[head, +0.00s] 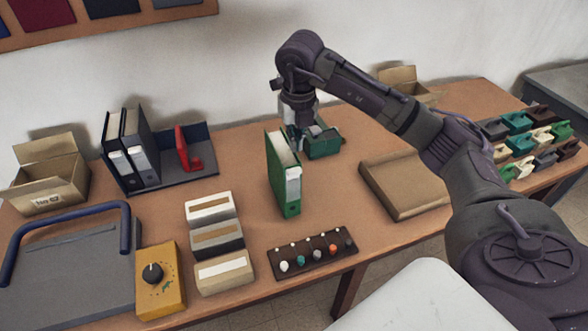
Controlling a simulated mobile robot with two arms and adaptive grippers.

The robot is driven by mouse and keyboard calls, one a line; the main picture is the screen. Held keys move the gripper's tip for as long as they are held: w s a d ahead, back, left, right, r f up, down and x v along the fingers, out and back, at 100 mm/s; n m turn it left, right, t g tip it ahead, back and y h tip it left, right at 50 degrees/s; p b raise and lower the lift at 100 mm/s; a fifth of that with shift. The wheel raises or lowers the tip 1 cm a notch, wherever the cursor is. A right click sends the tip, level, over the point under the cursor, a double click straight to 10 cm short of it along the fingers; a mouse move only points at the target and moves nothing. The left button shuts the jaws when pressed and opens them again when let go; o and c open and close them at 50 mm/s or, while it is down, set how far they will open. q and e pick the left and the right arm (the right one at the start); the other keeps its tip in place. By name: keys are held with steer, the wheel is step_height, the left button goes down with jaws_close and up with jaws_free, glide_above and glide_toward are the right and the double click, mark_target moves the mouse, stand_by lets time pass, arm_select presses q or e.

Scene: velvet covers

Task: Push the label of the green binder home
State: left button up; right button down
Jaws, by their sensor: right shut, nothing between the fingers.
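The green binder (284,173) stands upright near the middle of the table, its spine facing the front. A pale label (293,184) shows on its spine; how deep it sits cannot be told from here. My right gripper (298,142) reaches down from above, just behind and to the right of the binder's top. Its fingers are shut and empty, small in the picture, and partly hidden by the binder; whether they touch it I cannot tell. My left gripper is not in view.
A green box-like item (323,145) stands right behind the binder. A dark strip of coloured knobs (312,255) lies in front. Pale boxes (215,240) and a yellow control box (159,283) stand left. Dark binders (134,155) stand in a tray. A brown flat box (402,187) lies right.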

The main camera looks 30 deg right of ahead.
mark_target(294, 170)
steer(key=shift+f, duration=0.15)
steer(key=f+b, duration=0.1)
steer(key=f, duration=0.1)
steer(key=f+b, duration=0.3)
steer(key=f, duration=0.1)
steer(key=shift+w+d+f+b, duration=0.1)
steer(key=shift+w+f+b, duration=0.25)
steer(key=shift+f+b, duration=0.05)
